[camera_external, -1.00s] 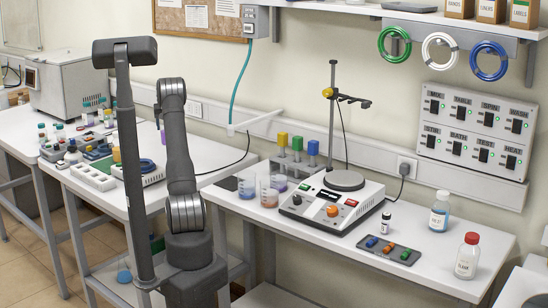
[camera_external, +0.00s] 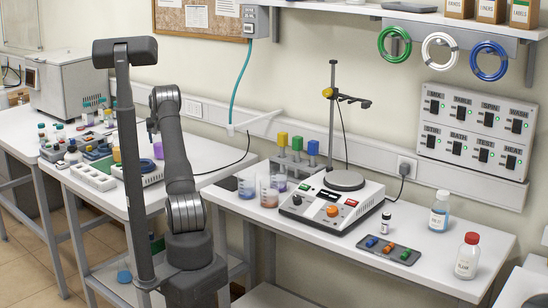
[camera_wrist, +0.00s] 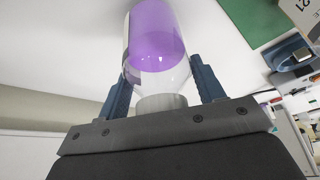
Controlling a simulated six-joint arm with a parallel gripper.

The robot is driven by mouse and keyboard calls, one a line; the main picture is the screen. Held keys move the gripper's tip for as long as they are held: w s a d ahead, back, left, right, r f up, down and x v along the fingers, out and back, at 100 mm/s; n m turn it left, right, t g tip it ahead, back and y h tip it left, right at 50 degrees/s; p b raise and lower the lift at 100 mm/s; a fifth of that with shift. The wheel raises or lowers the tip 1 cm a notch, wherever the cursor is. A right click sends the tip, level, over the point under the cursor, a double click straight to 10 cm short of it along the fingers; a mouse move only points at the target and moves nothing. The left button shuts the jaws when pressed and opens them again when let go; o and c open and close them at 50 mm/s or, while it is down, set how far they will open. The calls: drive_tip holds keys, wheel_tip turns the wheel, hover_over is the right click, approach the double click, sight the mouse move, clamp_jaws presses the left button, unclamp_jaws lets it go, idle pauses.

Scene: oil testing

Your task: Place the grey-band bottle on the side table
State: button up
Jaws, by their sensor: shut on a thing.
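A clear bottle with purple liquid (camera_wrist: 155,40) and a grey band or cap at its near end is between the two blue fingers of my gripper (camera_wrist: 162,85) in the wrist view. The fingers are shut on it. The bottle hangs over a white surface (camera_wrist: 75,50); I cannot tell the gap. In the external view a small purple patch, likely this bottle (camera_external: 158,151), shows just left of my arm above the left white table (camera_external: 112,203). My gripper is mostly hidden behind my arm there.
In the wrist view a green mat (camera_wrist: 250,20) lies at upper right. The right bench carries a hotplate (camera_external: 332,205), beakers and two capped bottles.

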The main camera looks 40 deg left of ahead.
drive_tip(key=shift+f, duration=0.1)
drive_tip(key=o, duration=1.3)
drive_tip(key=shift+c, duration=0.2)
drive_tip(key=v, duration=1.2)
